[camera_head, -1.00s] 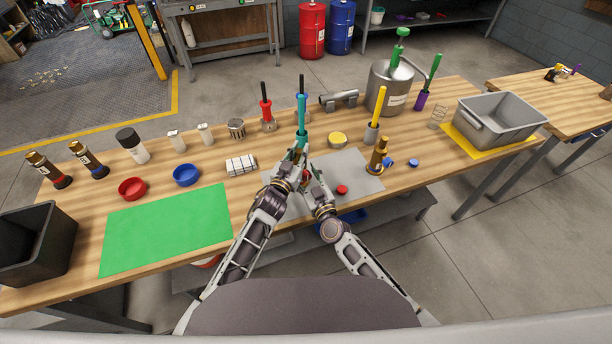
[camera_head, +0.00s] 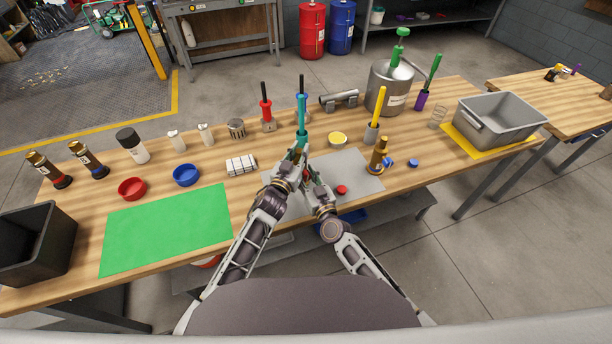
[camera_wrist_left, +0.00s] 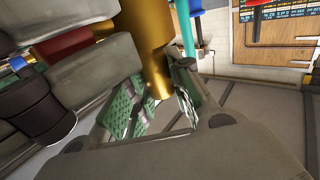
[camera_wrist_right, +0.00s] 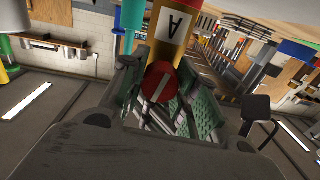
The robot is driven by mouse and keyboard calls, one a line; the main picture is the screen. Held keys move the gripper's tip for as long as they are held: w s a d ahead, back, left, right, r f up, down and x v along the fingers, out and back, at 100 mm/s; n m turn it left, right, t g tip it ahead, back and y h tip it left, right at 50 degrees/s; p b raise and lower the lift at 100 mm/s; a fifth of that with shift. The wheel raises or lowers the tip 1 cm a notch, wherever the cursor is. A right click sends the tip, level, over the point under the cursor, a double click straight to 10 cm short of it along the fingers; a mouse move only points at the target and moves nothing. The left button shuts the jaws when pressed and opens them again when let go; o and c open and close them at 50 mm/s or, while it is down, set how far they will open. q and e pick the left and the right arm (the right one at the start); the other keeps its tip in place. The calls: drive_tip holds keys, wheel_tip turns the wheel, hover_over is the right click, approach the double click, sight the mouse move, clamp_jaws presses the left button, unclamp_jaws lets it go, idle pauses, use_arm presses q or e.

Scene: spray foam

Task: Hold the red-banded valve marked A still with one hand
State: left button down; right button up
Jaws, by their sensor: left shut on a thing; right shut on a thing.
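The valve marked A (camera_wrist_right: 172,25) is a brass cylinder with a red band and a red end, seen in the right wrist view. My right gripper (camera_wrist_right: 165,105) is shut around its red end. In the left wrist view a gold cylinder (camera_wrist_left: 145,35) crosses in front of my left gripper (camera_wrist_left: 160,105), with a red part (camera_wrist_left: 65,45) at left. In the head view both grippers meet over the grey mat (camera_head: 355,170), hiding most of the valve.
A red cap (camera_head: 342,190) lies on the mat. A green mat (camera_head: 168,228), a red bowl (camera_head: 132,188) and a blue bowl (camera_head: 186,174) are at left. Upright tools and a steel tank (camera_head: 388,90) stand behind.

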drive_tip(key=shift+m, duration=1)
drive_tip(key=o, duration=1)
drive_tip(key=shift+o, duration=0.2)
drive_tip(key=shift+n, duration=0.5)
